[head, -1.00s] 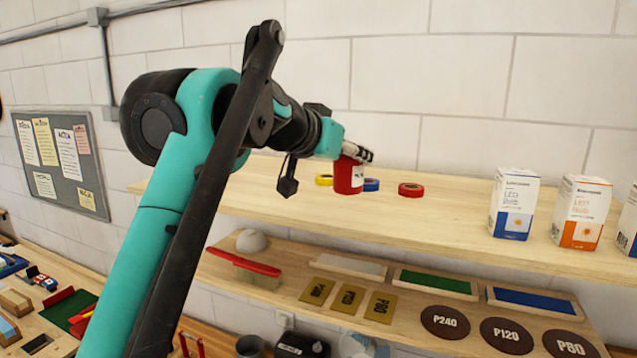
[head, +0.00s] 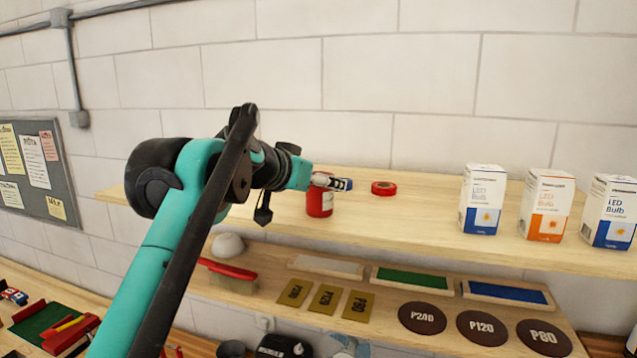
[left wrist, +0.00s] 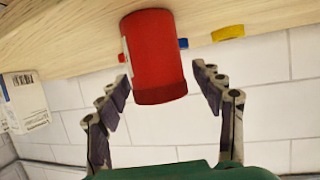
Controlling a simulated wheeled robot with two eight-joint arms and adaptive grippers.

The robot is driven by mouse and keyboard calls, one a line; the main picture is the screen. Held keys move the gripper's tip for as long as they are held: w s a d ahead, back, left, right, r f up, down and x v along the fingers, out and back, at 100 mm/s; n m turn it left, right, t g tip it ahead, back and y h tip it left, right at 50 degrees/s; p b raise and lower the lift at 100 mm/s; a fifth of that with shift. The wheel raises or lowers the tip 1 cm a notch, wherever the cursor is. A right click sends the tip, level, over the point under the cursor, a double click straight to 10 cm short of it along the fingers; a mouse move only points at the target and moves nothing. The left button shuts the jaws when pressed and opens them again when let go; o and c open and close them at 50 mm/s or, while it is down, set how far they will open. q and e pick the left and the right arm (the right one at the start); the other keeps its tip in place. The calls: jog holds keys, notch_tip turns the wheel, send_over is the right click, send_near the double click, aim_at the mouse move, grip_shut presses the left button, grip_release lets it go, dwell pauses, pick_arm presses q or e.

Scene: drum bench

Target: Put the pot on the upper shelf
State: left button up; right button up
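In the left wrist view the pot (left wrist: 152,55) is between my left gripper's fingers (left wrist: 160,78), which are spread wide with a gap visible on the right side. My left gripper (head: 330,181) is at the pot's upper part in the head view and partly covers its top. My right gripper is not in view.
A red tape roll (head: 384,188) and a blue tape roll (head: 344,184) lie behind and right of the pot. A yellow roll (left wrist: 228,32) shows in the left wrist view. LED bulb boxes (head: 482,200) stand at the right. The lower shelf holds sanding discs (head: 422,318) and a brush (head: 228,268).

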pick_arm(q)
jog(key=shift+s+r, duration=0.3)
jog(key=shift+s, duration=0.6)
jog(key=shift+s+a+r+b, duration=0.1)
jog(key=shift+s+a+b, duration=0.15)
jog(key=shift+a+b, duration=0.15)
jog(key=b+v, duration=0.2)
jog(key=v, duration=0.7)
jog(key=s+a+f+n+g+y, duration=0.1)
jog(key=s+a+f, duration=0.3)
jog(key=f, duration=1.3)
jog(key=s+a+f+n+g+y, duration=0.2)
jog(key=s+f, duration=0.7)
jog(key=f, duration=0.8)
jog(key=s+a+f+n+g+y, duration=0.1)
jog(key=s+a+f, duration=0.5)
jog(key=f, duration=1.2)
jog(key=shift+s+a+n+g+y, duration=0.45)
jog(key=shift+n+y, duration=0.45)
jog(key=shift+y, duration=0.3)
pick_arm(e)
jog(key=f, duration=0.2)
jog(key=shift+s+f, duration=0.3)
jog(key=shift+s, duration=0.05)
pick_arm(q)
jog(key=shift+w, duration=0.15)
